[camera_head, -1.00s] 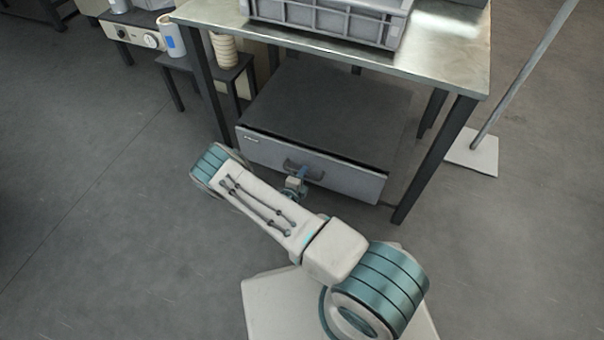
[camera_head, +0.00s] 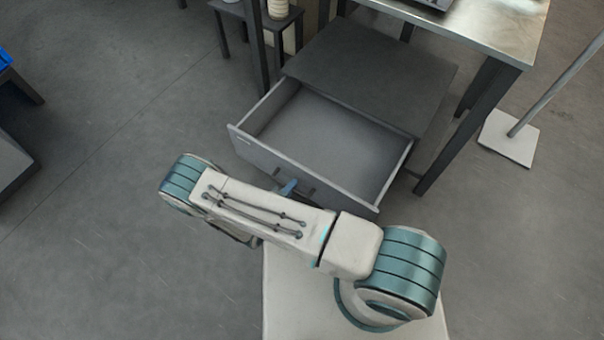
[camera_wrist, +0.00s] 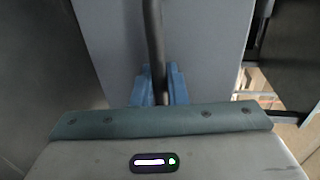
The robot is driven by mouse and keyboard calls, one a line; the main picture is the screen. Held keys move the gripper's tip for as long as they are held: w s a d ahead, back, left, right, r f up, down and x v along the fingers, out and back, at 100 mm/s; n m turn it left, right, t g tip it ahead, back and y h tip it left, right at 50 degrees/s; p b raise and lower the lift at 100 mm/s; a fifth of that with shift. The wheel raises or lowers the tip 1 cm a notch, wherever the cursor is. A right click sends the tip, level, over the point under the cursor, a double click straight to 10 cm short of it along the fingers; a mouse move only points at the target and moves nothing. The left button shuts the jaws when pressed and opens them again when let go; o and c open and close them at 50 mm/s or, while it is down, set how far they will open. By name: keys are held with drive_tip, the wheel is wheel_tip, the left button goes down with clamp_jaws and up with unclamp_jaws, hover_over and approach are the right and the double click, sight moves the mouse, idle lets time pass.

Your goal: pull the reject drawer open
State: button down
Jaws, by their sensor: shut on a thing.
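The reject drawer (camera_head: 330,127) is a grey drawer under a metal table. It stands well out of its dark cabinet, and its inside looks empty. Its front panel (camera_head: 262,157) faces my base. My gripper (camera_head: 289,188) is at the drawer front, mostly hidden behind my arm in the head view. In the wrist view, the blue fingers of my gripper (camera_wrist: 160,87) are shut on the dark bar handle (camera_wrist: 154,40), with the grey drawer front (camera_wrist: 205,45) behind it.
The cabinet top (camera_head: 370,62) is bare under the table (camera_head: 480,25). A table leg (camera_head: 460,135) stands close to the drawer's right side. A post on a white base plate (camera_head: 510,138) stands further right.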

drive_tip(key=shift+f+v, duration=0.25)
drive_tip(key=shift+v, duration=1.05)
drive_tip(key=c, duration=1.5)
unclamp_jaws()
drive_tip(key=shift+c, duration=0.2)
drive_tip(key=p+v, duration=0.2)
drive_tip(key=v, duration=1.2)
drive_tip(key=shift+p, duration=0.35)
